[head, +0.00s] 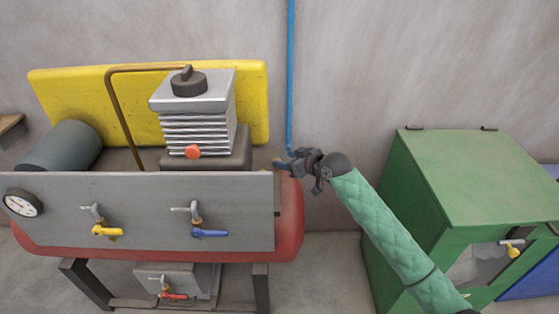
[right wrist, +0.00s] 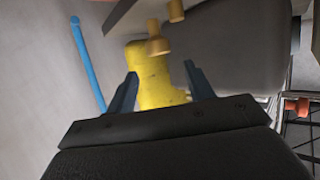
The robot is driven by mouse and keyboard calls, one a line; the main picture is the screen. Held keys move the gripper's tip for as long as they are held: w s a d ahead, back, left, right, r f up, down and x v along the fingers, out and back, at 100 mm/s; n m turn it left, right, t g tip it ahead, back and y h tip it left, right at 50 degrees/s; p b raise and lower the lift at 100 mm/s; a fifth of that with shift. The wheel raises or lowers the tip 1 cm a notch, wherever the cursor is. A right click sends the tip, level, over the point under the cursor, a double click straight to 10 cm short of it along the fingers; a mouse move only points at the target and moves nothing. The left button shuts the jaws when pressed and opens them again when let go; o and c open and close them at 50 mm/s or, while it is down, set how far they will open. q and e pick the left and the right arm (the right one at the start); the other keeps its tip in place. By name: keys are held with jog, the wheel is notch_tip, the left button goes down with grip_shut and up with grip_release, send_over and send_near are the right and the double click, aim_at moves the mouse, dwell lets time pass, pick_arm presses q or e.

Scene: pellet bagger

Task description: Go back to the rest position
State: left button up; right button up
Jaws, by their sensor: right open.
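My right gripper (head: 284,163) is at the end of the green-sleeved arm, beside the right end of the compressor's grey panel. In the right wrist view its two dark fingers (right wrist: 158,92) stand apart with nothing between them. Behind the gap, a yellow surface (right wrist: 155,75) and brass-coloured fittings (right wrist: 158,46) show. My left gripper is in neither view.
The compressor has a red tank (head: 290,215), a grey panel (head: 150,240) with yellow-handled (head: 108,230) and blue-handled (head: 208,233) valves, and a ribbed block (head: 195,130). A blue pipe (head: 290,70) runs down the wall. A green cabinet (head: 470,180) stands right. Floor between them is clear.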

jog(key=s+d+r+m+h, duration=0.2)
jog(key=s+d+h, duration=0.55)
jog(key=s, duration=0.45)
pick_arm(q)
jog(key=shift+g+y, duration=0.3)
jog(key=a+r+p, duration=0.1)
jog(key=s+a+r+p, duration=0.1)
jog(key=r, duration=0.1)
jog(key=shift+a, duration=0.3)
pick_arm(e)
jog(key=s+d+f+m+g, duration=0.1)
jog(key=s+f+g, duration=0.1)
jog(key=s+f, duration=0.5)
jog(key=s+d+f+m+g, duration=0.1)
jog(key=s+f, duration=0.6)
jog(key=s, duration=1.1)
jog(key=s+d+f+m+g, duration=0.1)
jog(key=s+f+g, duration=0.3)
jog(key=s, duration=0.9)
notch_tip(320, 180, down, 3)
jog(key=shift+f+m, duration=0.2)
jog(key=shift+m, duration=0.6)
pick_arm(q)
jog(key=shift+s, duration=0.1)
